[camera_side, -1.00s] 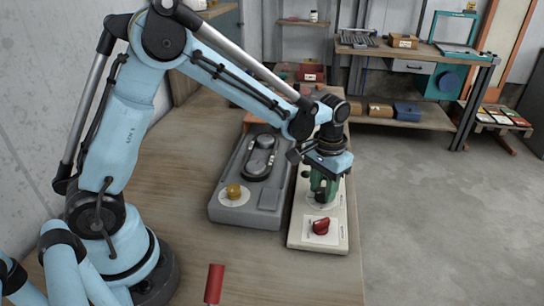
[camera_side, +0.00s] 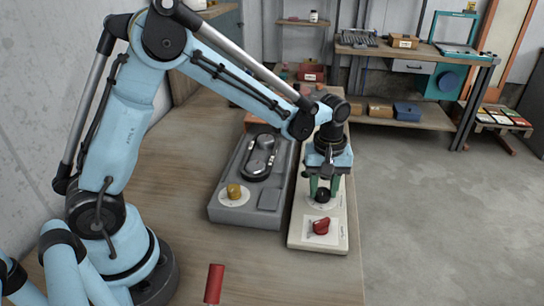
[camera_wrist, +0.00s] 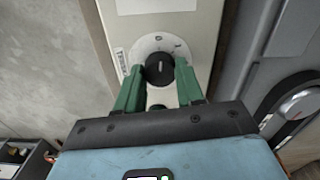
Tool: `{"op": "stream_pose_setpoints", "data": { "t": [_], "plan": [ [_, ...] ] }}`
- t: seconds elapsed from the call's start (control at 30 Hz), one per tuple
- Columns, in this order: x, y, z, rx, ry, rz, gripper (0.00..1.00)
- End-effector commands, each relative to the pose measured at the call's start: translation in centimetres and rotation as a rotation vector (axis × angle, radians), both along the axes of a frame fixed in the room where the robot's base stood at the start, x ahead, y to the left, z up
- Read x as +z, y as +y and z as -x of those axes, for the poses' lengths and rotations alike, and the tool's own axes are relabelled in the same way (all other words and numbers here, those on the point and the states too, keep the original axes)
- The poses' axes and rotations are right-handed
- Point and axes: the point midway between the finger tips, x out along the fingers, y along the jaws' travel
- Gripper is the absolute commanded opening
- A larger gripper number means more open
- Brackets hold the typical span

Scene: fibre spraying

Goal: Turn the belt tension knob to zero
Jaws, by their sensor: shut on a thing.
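A black round knob (camera_wrist: 160,70) sits on a white dial on a long cream panel (camera_side: 299,237). My gripper (camera_side: 323,193) points down at it with green fingers. It is shut on the black knob, one finger on each side. In the wrist view, a light pointer line on the knob runs nearly straight up the picture. Small marks on the dial (camera_wrist: 148,46) show above the knob, too small to read surely. The fingers and the gripper body hide the dial's lower part. The label beside the dial is not legible enough to confirm the knob's name.
A red knob (camera_side: 320,226) is on the same panel, nearer the camera. A grey machine (camera_side: 222,213) with a yellow knob (camera_side: 234,190) and a belt stands left of the panel. A red-handled thing (camera_side: 214,283) is at the bench's front. Bare floor lies to the right.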

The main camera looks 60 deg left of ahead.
Motion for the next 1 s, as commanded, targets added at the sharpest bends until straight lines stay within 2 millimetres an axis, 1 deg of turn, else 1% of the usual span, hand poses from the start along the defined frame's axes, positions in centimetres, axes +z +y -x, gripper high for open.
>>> {"op": "stream_pose_setpoints", "data": {
  "t": [0.3, 0.77, 0.8, 0.97, 1.0],
  "plan": [
    [0.04, 0.0, -0.01, 0.099, 0.0, 0.0, 0.07],
    [0.04, 0.01, -0.02, 0.114, 0.0, 0.0, 0.07],
    [0.04, 0.01, -0.02, 0.114, 0.0, 0.0, 0.39],
    [0.03, 0.0, -0.01, 0.113, 0.0, 0.0, 0.63],
    [0.02, 0.0, -0.01, 0.113, 0.0, 0.0, 0.63]
  ]
}}
